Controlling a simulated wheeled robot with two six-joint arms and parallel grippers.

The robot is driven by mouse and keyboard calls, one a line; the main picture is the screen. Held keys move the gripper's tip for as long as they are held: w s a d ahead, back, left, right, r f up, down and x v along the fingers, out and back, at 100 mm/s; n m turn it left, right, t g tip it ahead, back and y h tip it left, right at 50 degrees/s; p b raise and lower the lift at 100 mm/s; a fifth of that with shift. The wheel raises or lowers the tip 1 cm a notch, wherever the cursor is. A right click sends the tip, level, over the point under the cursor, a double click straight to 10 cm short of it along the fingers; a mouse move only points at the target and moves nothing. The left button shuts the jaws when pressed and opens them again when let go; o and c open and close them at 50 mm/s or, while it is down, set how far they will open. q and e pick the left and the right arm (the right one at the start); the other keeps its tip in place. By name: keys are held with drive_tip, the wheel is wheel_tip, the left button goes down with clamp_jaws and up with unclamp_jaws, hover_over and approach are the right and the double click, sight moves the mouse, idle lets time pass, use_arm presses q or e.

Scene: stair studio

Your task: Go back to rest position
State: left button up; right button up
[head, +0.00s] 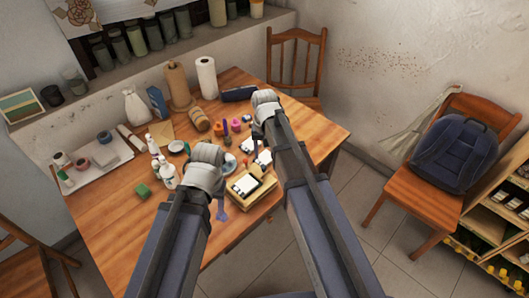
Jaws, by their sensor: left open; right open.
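My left gripper (207,156) is over the front part of the wooden table (110,222), left of a small wooden tray (262,190) with white cards or tiles. My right gripper (265,98) reaches further back, over the table near a dark case (239,94). Both are open, and I see nothing held in either. The fingers are mostly hidden behind the pale wrists. Both arms come in from the bottom of the head view and stretch forward over the table.
White bottles (168,176), a green block (142,191), paper rolls (206,78) and small coloured pots (236,125) crowd the table. A wooden chair (297,57) stands behind. A backpack (455,152) sits on a chair at right, beside a shelf (490,222). Tiled floor (345,205) is open between.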

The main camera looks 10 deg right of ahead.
drive_tip(key=shift+r+p, duration=0.3)
drive_tip(key=shift+r, duration=0.4)
use_arm(q)
drive_tip(key=shift+r, duration=0.7)
